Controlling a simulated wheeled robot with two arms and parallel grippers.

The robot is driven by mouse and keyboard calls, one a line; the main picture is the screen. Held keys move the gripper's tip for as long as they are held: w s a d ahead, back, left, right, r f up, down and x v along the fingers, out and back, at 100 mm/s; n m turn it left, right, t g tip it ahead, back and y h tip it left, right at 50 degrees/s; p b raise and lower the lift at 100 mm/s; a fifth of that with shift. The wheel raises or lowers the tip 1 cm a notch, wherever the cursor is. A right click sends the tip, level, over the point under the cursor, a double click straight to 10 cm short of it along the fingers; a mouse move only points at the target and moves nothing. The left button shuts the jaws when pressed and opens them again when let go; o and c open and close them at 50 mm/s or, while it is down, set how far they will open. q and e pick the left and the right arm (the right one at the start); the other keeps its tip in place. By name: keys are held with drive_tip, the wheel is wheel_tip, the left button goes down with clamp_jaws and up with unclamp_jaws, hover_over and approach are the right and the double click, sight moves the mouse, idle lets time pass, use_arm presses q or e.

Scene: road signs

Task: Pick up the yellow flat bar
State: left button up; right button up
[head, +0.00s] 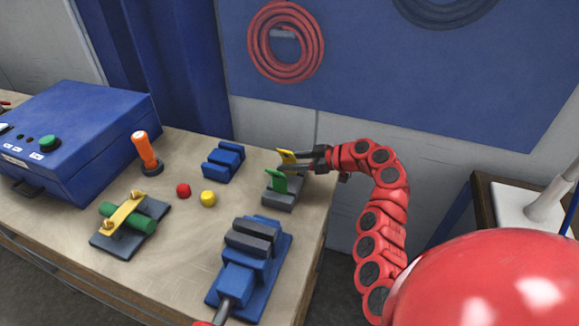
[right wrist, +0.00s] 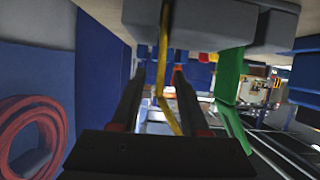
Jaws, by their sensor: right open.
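The yellow flat bar (head: 286,156) stands upright at the far side of a grey slotted block (head: 283,197), near the table's right edge. A green flat piece (head: 277,181) stands in the same block. My right gripper (head: 284,163) reaches in from the right, open, with its fingers around the yellow bar. In the right wrist view, the yellow bar (right wrist: 163,60) runs between the two open fingers (right wrist: 158,80). Whether either finger touches it I cannot tell. The bar's lower part is partly hidden by the fingers in the head view. My left gripper is not in view.
A blue vise (head: 248,268) stands at the table's front right. A blue slotted block (head: 223,161), a red ball (head: 183,190), a yellow ball (head: 208,198) and an orange-handled tool (head: 146,153) stand left. Another yellow bar (head: 124,214) lies across a green cylinder (head: 142,223).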

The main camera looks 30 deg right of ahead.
drive_tip(key=p+x, duration=0.1)
drive_tip(key=x, duration=0.2)
drive_tip(key=shift+s, duration=0.1)
drive_tip(key=shift+w+a+f+p, duration=0.25)
drive_tip(key=shift+w+f+p, duration=0.05)
drive_tip(key=shift+w+f, duration=0.1)
clamp_jaws()
